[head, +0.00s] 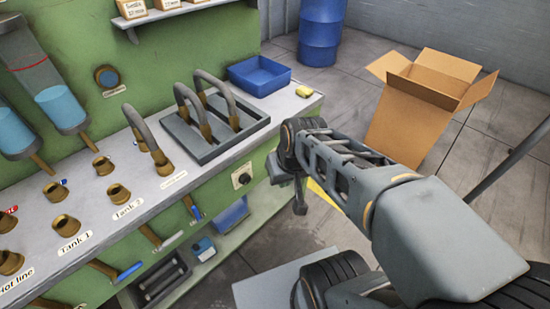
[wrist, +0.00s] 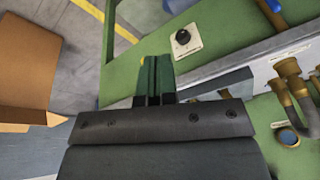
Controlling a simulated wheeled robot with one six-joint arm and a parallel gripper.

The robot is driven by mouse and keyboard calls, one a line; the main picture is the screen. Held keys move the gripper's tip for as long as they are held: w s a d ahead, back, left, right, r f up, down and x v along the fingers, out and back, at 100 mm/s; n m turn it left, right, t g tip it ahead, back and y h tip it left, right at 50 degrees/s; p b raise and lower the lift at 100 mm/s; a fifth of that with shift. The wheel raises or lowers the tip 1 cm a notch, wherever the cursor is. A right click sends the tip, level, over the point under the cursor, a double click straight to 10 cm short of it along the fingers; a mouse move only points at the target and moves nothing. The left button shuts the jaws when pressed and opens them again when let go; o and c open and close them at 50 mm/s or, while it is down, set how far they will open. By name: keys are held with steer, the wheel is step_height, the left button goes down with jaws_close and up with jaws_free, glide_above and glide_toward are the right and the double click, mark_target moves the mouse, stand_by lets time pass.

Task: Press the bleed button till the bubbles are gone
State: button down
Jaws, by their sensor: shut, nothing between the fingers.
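A black round button (head: 242,177) sits on a small white plate on the green front of the bench, below the worktop edge. It also shows in the wrist view (wrist: 183,37), above and right of the fingers. I cannot read its label. My gripper (head: 299,205) is to the right of the button, apart from it. In the wrist view its fingers (wrist: 152,78) are together and empty. A round blue sight glass (head: 107,77) is set in the green back panel; it also shows in the wrist view (wrist: 288,137). I cannot make out bubbles in it.
Two clear tanks (head: 62,104) with blue liquid hang at the left. Hoses (head: 148,132) and brass fittings stand on the worktop, with a grey tray (head: 205,145), blue bin (head: 259,75) and yellow sponge (head: 304,91). An open cardboard box (head: 410,120) and blue barrel (head: 321,30) stand behind.

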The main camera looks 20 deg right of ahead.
steer(key=w+d+f+m+t+y+b, duration=0.1)
steer(key=w+d+f+m+y+b, duration=0.1)
steer(key=w+d+f, duration=0.2)
steer(key=w+d+f+m+t+y+b, duration=0.1)
steer(key=w+d+f+m+y+b, duration=0.1)
steer(key=w+f, duration=0.4)
steer(key=w+d+f+m+t+y+b, duration=0.1)
steer(key=w+d+f+y+b, duration=0.1)
steer(key=w+d+f+b, duration=0.2)
steer(key=w+d+f, duration=0.1)
steer(key=d+f, duration=0.2)
steer(key=f, duration=0.5)
steer(key=shift+f+m+t, duration=0.3)
steer(key=shift+f+m, duration=0.05)
steer(key=shift+m, duration=0.05)
steer(key=shift+w, duration=0.25)
steer(key=w+a, duration=0.3)
steer(key=w, duration=0.4)
steer(key=shift+w+a+p, duration=0.3)
steer(key=shift+w+p, duration=0.05)
steer(key=shift+p, duration=0.05)
steer(key=shift+w, duration=0.15)
stand_by(0.4)
